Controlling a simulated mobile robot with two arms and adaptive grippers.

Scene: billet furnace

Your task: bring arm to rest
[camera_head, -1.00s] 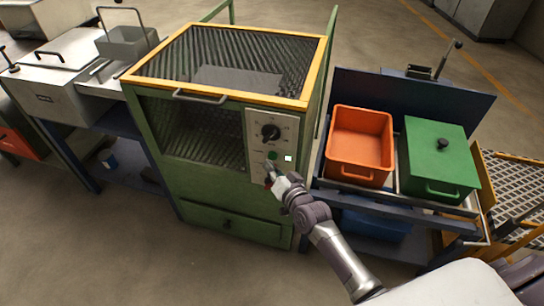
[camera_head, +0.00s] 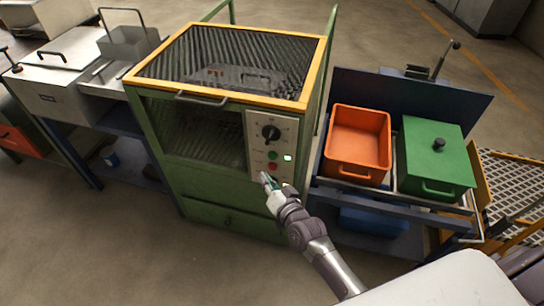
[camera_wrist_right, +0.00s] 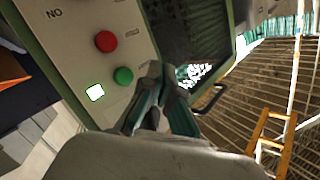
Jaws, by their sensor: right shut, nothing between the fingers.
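My right arm comes in from the lower right in the head view. Its gripper (camera_head: 267,181) is just in front of the lower part of the furnace's control panel (camera_head: 258,133). In the right wrist view the gripper (camera_wrist_right: 165,72) is shut and empty, with the panel's green button (camera_wrist_right: 123,75) and red button (camera_wrist_right: 105,41) beyond it. A small lamp (camera_wrist_right: 95,92) glows green-white; it also shows in the head view (camera_head: 288,158). The green furnace (camera_head: 215,190) has an orange-edged mesh top. My left gripper is not in view.
An orange bin (camera_head: 357,170) and a green lidded box (camera_head: 440,182) stand on a rack to the right. A grey lidded box (camera_head: 62,95) stands on a bench to the left. Open floor (camera_head: 90,245) lies in front of the furnace.

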